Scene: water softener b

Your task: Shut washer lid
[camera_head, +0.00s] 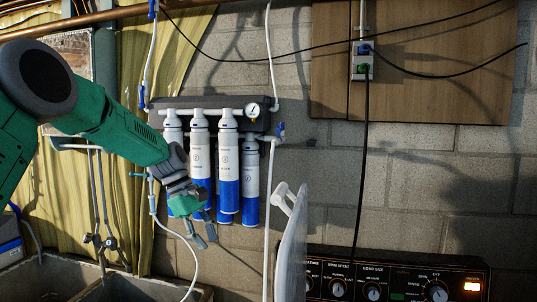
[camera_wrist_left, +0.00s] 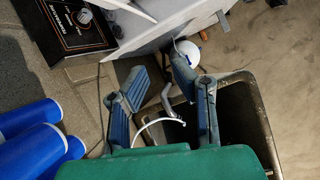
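The washer lid (camera_head: 292,257) stands raised in the head view, seen nearly edge-on as a pale panel with a white hinge or handle piece at its top. The washer's black control panel (camera_head: 400,277) with knobs is right of it. My left gripper (camera_head: 206,236) is left of the lid, pointing down in front of the filter bottles, apart from the lid. In the left wrist view its blue-padded fingers (camera_wrist_left: 158,68) are spread with nothing between them. A pale washer surface (camera_wrist_left: 175,25) lies beyond the fingertips there; I cannot tell how much of it is lid. My right gripper is not in view.
Blue-and-white filter bottles (camera_head: 228,170) hang on the wall behind my left gripper. A sink basin (camera_head: 60,278) is at lower left, with taps above. A white hose (camera_head: 268,200) hangs between gripper and lid. Open space shows above the control panel.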

